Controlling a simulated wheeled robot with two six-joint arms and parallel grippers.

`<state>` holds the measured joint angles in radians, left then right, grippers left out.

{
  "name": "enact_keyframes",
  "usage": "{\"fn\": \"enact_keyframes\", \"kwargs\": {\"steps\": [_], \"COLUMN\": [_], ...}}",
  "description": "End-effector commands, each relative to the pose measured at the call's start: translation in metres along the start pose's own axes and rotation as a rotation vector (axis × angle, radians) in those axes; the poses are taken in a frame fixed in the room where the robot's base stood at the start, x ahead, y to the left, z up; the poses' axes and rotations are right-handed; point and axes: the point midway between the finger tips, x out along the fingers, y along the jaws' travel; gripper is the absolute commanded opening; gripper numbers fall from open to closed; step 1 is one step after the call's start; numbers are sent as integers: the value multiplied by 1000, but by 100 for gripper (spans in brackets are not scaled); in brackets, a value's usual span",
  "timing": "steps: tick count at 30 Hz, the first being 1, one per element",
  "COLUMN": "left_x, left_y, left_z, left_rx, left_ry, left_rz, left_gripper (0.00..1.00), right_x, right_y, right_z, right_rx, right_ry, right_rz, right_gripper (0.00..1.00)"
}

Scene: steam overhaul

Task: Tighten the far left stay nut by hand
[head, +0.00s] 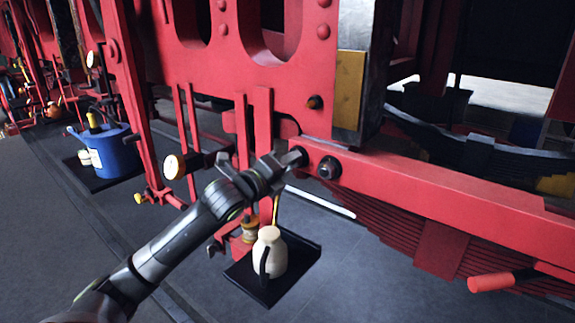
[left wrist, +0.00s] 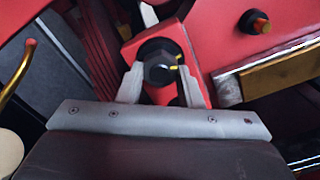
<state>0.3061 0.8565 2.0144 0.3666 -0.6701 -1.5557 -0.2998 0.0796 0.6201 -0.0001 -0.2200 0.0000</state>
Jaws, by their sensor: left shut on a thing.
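My left gripper (head: 292,160) is at the left end of a red bar (head: 420,190), in front of the frame. In the left wrist view, its two grey fingers (left wrist: 158,80) are shut on a dark hex stay nut (left wrist: 160,68) with a yellow mark, one finger on each side. The nut sits against a round black base on a red plate. In the head view the gripper mostly hides this nut. A second black nut (head: 329,168) sits just right of the gripper on the same bar, apart from it. My right gripper is not in view.
A cream jug (head: 270,254) stands on a black tray (head: 312,252) below the gripper. A blue bucket (head: 115,152) stands at the left. A brass plate (head: 348,88) and an orange-tipped bolt (head: 314,102) are above. Red rods stand left of the gripper.

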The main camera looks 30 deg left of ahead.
Motion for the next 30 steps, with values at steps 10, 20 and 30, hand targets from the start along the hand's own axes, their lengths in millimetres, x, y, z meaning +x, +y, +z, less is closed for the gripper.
{"fn": "enact_keyframes", "kwargs": {"steps": [10,20,30], "left_x": [0,-1,-34], "left_y": [2,1,3], "left_z": [-1,0,-1], "left_rx": [0,0,8], "left_ry": [1,0,1], "left_rz": [6,3,4], "left_gripper": [50,55,55], "right_x": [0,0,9], "right_y": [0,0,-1], "right_z": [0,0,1], "right_rx": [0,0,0], "right_ry": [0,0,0], "right_rz": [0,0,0], "right_gripper": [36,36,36]}}
